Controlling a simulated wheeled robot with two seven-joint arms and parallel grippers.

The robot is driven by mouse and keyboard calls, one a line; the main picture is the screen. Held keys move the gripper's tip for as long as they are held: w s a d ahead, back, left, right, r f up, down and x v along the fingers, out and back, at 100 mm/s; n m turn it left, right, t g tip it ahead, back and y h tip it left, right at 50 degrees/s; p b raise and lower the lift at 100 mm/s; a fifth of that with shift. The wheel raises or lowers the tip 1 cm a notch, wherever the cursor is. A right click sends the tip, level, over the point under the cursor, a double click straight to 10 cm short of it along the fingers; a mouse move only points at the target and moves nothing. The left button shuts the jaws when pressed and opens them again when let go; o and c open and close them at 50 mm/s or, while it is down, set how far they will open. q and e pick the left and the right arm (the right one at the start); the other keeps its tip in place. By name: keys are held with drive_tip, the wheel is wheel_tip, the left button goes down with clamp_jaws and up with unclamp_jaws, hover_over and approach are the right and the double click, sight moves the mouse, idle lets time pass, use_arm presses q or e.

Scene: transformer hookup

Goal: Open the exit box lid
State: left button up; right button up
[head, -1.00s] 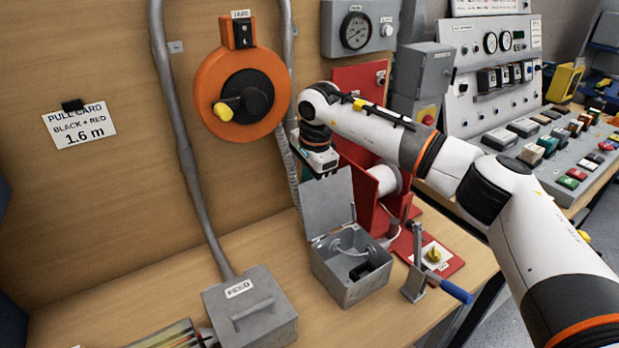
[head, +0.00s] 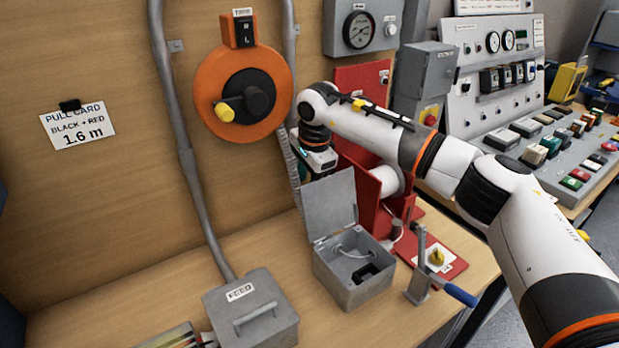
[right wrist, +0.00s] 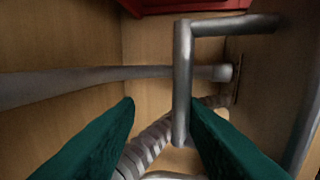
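The exit box (head: 352,292) is the open grey box on the bench, with cables and a dark block inside. I see no label on it. Its lid (head: 331,205) stands raised at the back left edge. My right gripper (right wrist: 160,105) is behind the lid in the head view, its fingers hidden there. In the right wrist view its two green fingers are apart. A grey bar handle (right wrist: 182,80) passes between them, close to the right finger, and bends right at the top. I cannot tell whether it touches. My left gripper is not in view.
The closed FEED box (head: 250,310) with a handle stands front left. A lever with a blue handle (head: 459,294) is right of the open box. A red stand with a white spool (head: 390,181) is close behind. A conduit (head: 190,150) runs down the wall. Bench left of the lid is clear.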

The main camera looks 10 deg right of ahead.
drive_tip(key=shift+a+f, duration=0.15)
idle(0.3)
drive_tip(key=b+v, duration=0.1)
drive_tip(key=v, duration=1.1)
drive_tip(key=shift+b, duration=0.3)
